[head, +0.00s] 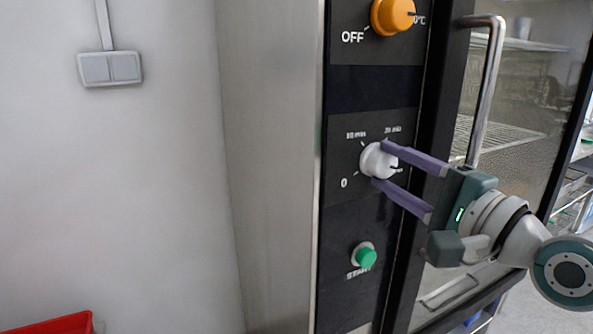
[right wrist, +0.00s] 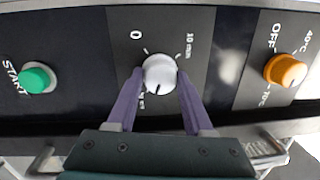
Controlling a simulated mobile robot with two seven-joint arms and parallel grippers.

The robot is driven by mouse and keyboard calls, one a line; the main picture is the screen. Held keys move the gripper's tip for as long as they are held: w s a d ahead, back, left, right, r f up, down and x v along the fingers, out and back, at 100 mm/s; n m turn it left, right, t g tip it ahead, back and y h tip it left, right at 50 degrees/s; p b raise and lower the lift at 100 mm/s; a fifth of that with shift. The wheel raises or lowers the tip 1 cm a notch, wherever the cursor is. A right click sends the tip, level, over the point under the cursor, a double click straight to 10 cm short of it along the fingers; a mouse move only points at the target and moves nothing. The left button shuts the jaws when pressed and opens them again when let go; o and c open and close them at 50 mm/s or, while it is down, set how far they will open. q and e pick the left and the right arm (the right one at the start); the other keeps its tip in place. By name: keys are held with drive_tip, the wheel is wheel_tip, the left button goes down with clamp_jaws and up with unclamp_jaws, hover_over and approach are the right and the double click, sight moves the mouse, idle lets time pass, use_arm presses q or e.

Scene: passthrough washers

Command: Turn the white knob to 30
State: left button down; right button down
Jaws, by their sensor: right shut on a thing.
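The white knob (head: 373,160) sits on the dark control panel of a steel appliance, between an orange knob and a green button. It also shows in the right wrist view (right wrist: 159,72), with "0" and "10 min" printed around it and a dark pointer mark on its lower side. My right gripper (head: 380,164) has its purple fingers on either side of the white knob and is shut on it. In the right wrist view the fingertips (right wrist: 159,76) touch the knob's two sides. Part of the scale is hidden by the fingers. My left gripper is not in view.
The orange knob (head: 392,15) is above, and the green START button (head: 365,256) is below. A vertical metal door handle (head: 487,90) stands out close to my right gripper. A light switch (head: 110,68) is on the left wall, and a red container (head: 52,324) is at lower left.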

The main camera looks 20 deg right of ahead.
drive_tip(key=shift+m, duration=1)
drive_tip(key=shift+c, duration=1.5)
unclamp_jaws()
drive_tip(key=s+d, duration=0.1)
drive_tip(key=s, duration=0.8)
drive_tip(key=shift+s+f+b, duration=0.4)
drive_tip(key=shift+f+b, duration=0.05)
drive_tip(key=shift+d, duration=0.1)
